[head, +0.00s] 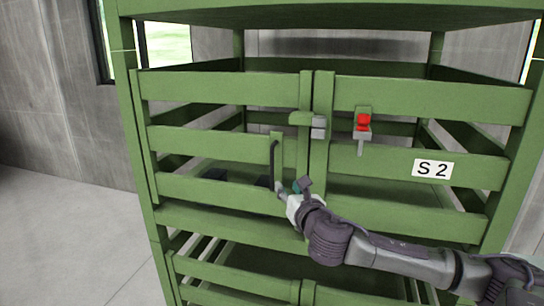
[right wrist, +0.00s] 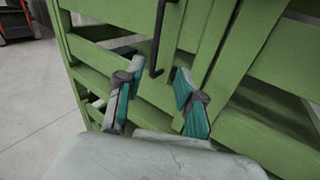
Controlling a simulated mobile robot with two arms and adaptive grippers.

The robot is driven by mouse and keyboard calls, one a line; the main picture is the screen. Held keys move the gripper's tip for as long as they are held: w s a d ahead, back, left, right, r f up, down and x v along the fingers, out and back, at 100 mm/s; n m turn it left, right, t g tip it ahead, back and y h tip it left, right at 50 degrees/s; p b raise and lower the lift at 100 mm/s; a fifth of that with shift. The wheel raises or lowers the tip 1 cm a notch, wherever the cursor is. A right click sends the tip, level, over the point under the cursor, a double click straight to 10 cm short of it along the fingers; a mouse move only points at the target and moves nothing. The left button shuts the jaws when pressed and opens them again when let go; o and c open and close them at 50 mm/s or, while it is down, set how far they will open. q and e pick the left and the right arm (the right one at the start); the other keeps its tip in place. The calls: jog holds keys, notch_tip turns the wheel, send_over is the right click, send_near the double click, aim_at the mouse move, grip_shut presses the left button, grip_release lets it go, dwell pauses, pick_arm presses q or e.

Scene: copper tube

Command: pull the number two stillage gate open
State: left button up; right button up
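The green stillage gate has two leaves; the right leaf (head: 420,95) carries a white "S 2" label (head: 432,169). The left leaf (head: 220,88) has a thin black vertical handle (head: 273,165) near its inner edge, which also shows in the right wrist view (right wrist: 157,45). The leaves meet at the middle and look closed. A latch with a grey block (head: 319,126) sits at the seam. My right gripper (head: 286,187) is at the handle's lower end; in the right wrist view its fingers (right wrist: 157,83) are apart, with the handle's lower end between and just beyond the tips. Contact is not visible. My left gripper is out of view.
A red-topped piece with a grey pin (head: 362,123) is mounted on the right leaf. A lower gate (head: 230,270) lies below. Open grey floor (head: 70,230) extends to the left. A red and dark object (right wrist: 15,20) stands at the far left in the wrist view.

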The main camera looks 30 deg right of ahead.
aim_at(273, 160)
jog(key=shift+n+t, duration=0.4)
jog(key=shift+n, duration=0.4)
jog(key=w+r+p, duration=0.1)
jog(key=w, duration=0.2)
jog(key=w+d+r+p, duration=0.1)
jog(key=w, duration=0.3)
jog(key=w+d+r+p, duration=0.1)
jog(key=w, duration=0.2)
jog(key=shift+w+d+r+p, duration=0.15)
jog(key=shift+w+d+p, duration=0.1)
jog(key=shift+w+p, duration=0.15)
jog(key=shift+w+d, duration=0.15)
jog(key=shift+w, duration=0.4)
grip_shut()
